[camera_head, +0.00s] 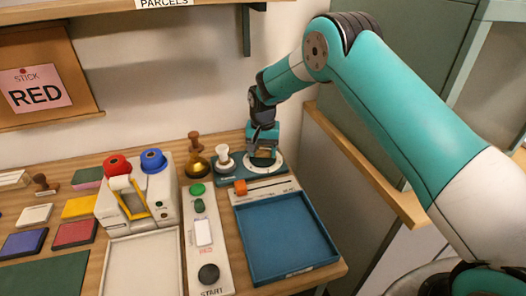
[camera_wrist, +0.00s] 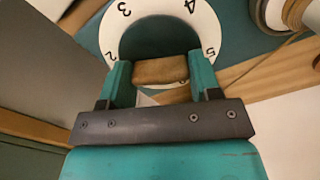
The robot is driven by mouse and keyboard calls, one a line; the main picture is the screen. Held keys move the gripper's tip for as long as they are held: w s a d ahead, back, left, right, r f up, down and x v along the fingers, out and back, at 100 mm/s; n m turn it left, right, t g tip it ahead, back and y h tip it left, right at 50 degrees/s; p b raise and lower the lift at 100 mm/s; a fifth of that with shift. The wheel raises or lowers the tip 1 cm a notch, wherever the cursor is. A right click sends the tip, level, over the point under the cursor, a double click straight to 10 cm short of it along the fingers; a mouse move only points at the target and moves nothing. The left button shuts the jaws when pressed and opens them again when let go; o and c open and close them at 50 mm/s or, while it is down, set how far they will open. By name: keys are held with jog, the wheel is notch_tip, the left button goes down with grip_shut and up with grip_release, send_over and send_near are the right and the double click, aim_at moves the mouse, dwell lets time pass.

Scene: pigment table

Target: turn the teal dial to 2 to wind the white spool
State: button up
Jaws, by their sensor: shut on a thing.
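My gripper (camera_head: 263,152) is low over the dial at the back of the table, right of the white spool. In the wrist view its two teal fingers (camera_wrist: 160,76) stand either side of a tan grip bar (camera_wrist: 160,72) on the dial's dark centre, and they are shut on it. The dial's white number ring (camera_wrist: 108,38) shows 2 near the left finger, 3 and 4 at the far side and 5 near the right finger. I cannot tell which number the dial points to. The white spool (camera_head: 224,160) stands upright on the teal base (camera_head: 232,177).
A brass-based stamp (camera_head: 196,155) stands left of the spool. A white machine (camera_head: 150,205) carries red and blue rolls. A wooden ledge (camera_head: 365,165) is at right.

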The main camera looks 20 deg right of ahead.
jog(key=shift+w+r+m, duration=0.1)
jog(key=shift+m, duration=0.9)
jog(key=shift+d, duration=0.1)
jog(key=o, duration=0.9)
notch_tip(320, 180, up, 17)
jog(key=shift+r+b, duration=0.2)
jog(key=shift+b, duration=0.55)
